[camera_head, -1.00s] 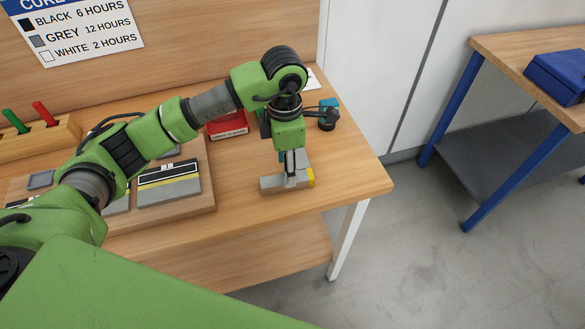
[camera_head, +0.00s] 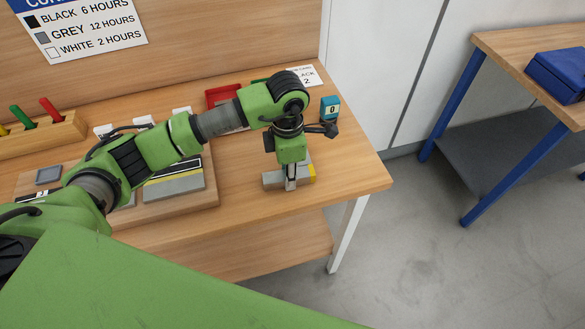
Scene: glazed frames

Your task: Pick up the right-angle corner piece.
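The grey right-angle corner piece (camera_head: 273,180) lies flat near the right front of the wooden workbench, with a yellow part at its right end. My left gripper (camera_head: 290,184) comes down over it from above, its fingers at the piece. The gripper hides part of the piece. The finger gap is too small and covered to tell whether it is open or shut, or whether it grips the piece. My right gripper is not in view.
A board (camera_head: 180,207) with grey, black and yellow-striped pieces lies left of the corner piece. Behind my arm are a red tray (camera_head: 222,95), a green item and a teal timer (camera_head: 330,108). A wooden rack (camera_head: 40,135) holds coloured sticks.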

